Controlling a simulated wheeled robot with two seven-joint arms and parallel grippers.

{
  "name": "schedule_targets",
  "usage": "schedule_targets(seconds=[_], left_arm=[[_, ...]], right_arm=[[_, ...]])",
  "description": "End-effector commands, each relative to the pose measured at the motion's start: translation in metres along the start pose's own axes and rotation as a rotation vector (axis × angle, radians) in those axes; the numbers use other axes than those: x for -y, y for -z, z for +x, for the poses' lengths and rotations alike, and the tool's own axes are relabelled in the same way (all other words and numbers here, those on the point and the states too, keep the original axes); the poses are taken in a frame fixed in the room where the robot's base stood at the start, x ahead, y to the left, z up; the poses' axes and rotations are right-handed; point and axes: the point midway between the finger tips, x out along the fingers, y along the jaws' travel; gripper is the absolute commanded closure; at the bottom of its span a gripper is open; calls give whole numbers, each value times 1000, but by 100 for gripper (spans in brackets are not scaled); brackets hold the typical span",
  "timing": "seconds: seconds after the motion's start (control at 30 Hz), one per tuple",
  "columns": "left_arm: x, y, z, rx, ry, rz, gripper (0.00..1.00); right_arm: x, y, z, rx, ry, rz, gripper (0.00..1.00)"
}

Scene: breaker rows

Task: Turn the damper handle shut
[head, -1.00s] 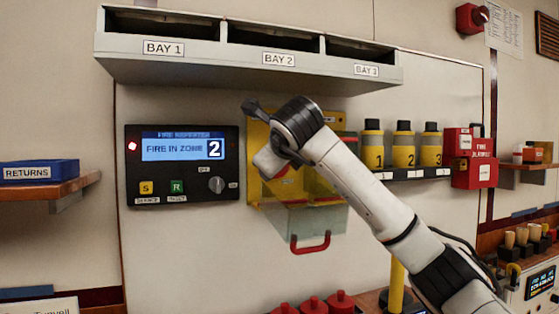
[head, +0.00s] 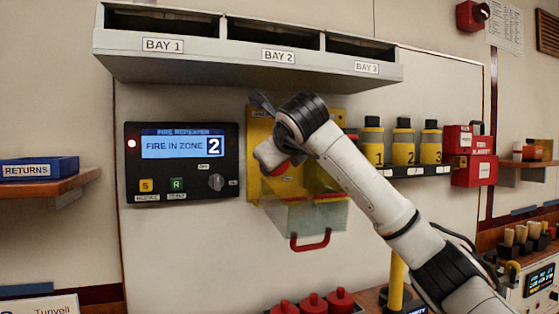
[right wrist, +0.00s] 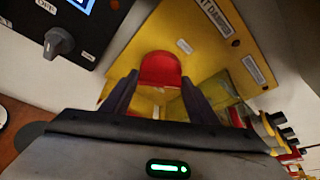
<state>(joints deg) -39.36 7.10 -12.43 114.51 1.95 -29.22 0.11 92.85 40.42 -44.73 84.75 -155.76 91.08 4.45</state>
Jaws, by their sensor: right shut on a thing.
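The yellow damper panel (head: 256,128) is on the wall right of the fire repeater, mostly hidden behind my right arm. In the right wrist view its yellow plate (right wrist: 228,62) carries a partly cut-off label. A red rounded handle (right wrist: 160,70) stands between the two dark fingers of my right gripper (right wrist: 159,80), which is shut on it. In the head view my right gripper (head: 270,153) is at the panel's front, its fingers hidden. A little red (head: 281,168) shows beside it. My left gripper is not in view.
A clear cover (head: 325,217) with a red grip (head: 311,243) hangs below the panel. The fire repeater (head: 181,163) reads zone 2. A bay shelf (head: 220,58) juts out above. Numbered yellow bottles (head: 403,148) stand to the right, with red knobs (head: 312,303) below.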

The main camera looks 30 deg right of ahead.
Motion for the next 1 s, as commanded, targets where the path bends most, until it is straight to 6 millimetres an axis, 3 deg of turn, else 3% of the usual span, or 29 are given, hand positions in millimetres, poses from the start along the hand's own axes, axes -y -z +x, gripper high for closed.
schedule_targets(seconds=[0.6,1.0], left_arm=[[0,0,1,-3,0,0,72],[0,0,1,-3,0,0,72]], right_arm=[[5,2,0,-2,-177,426,68],[6,2,1,-1,-225,546,68]])
